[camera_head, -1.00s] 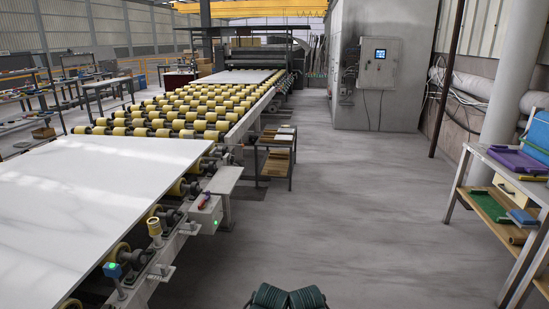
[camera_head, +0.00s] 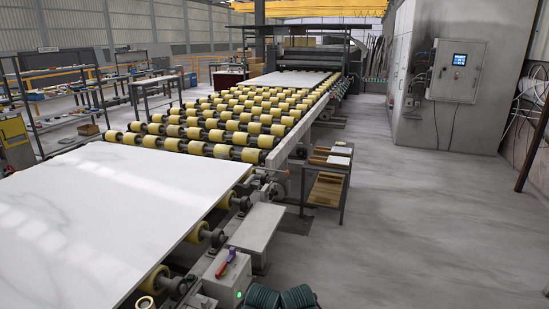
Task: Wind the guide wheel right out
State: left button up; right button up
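Neither of my grippers is in view. Two dark green ribbed parts at the bottom middle look like my own arms; their ends cannot be made out.
A small shelf cart (camera_head: 328,185) stands beyond. A control cabinet (camera_head: 456,72) is at right. The floor (camera_head: 420,230) right of the conveyor is clear.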

aim_at(272, 193)
jog(key=i+j, duration=0.25)
jog(key=i, duration=0.15)
jog(key=i+j+z, duration=0.1)
jog(key=i+j, duration=0.15)
jog(key=i, duration=0.2)
